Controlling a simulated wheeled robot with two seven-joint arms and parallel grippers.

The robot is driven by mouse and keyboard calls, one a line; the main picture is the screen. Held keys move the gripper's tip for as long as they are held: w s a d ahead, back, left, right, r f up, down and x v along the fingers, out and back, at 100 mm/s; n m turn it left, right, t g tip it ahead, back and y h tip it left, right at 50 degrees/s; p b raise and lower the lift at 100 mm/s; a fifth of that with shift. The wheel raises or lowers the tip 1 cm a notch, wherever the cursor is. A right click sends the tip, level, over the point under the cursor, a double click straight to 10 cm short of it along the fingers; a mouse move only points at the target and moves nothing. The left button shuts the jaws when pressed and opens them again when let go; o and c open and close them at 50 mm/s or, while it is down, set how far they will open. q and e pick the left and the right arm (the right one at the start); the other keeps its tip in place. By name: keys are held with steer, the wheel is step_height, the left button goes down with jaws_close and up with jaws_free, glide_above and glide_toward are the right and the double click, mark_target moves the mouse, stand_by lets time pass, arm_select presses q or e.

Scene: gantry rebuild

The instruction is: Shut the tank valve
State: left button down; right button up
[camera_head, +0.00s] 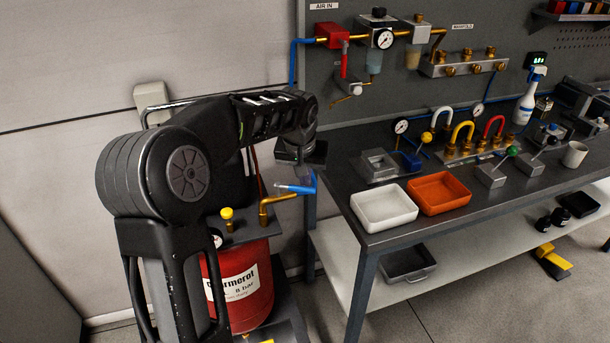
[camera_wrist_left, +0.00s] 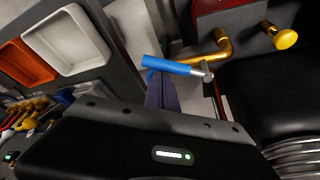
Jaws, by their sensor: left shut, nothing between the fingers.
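The red tank (camera_head: 240,285) stands on the floor left of the bench, partly behind my left arm. A brass pipe (camera_head: 266,208) rises from its top to the tank valve's blue lever (camera_head: 294,189). In the left wrist view the blue lever (camera_wrist_left: 168,65) lies across the picture, beside the brass elbow (camera_wrist_left: 222,48). My left gripper (camera_head: 309,181) is shut and empty, close to the lever's free end. In the left wrist view its fingers (camera_wrist_left: 161,90) point at the lever; whether they touch it I cannot tell. My right gripper is not in view.
A yellow knob (camera_head: 227,214) stands on the tank's top, near the brass pipe. The bench (camera_head: 350,225) is to the right, with a white tray (camera_head: 384,222) and an orange tray (camera_head: 440,207) near its front left corner. The wall is behind the tank.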

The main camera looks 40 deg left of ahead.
mark_target(297, 190)
arm_select(q)
steer(key=shift+s+d+m, duration=0.2)
steer(key=shift+s+m, duration=0.15)
steer(key=shift+m, duration=0.35)
stand_by(0.4)
steer(key=s+m, duration=0.1)
steer(key=m+h+b, duration=0.1)
steer(key=m, duration=0.1)
steer(key=shift+s+d, duration=0.35)
steer(key=s+m+h+b, duration=0.1)
steer(key=m, duration=0.1)
steer(key=s+m+h+b, duration=0.1)
steer(key=m, duration=0.1)
steer(key=shift+s+d+f, duration=0.1)
steer(key=shift+s, duration=0.15)
steer(key=shift+s+a+m+b, duration=0.2)
steer(key=shift+s+m+b, duration=0.3)
steer(key=shift+s, duration=0.4)
steer(key=shift+r, duration=0.2)
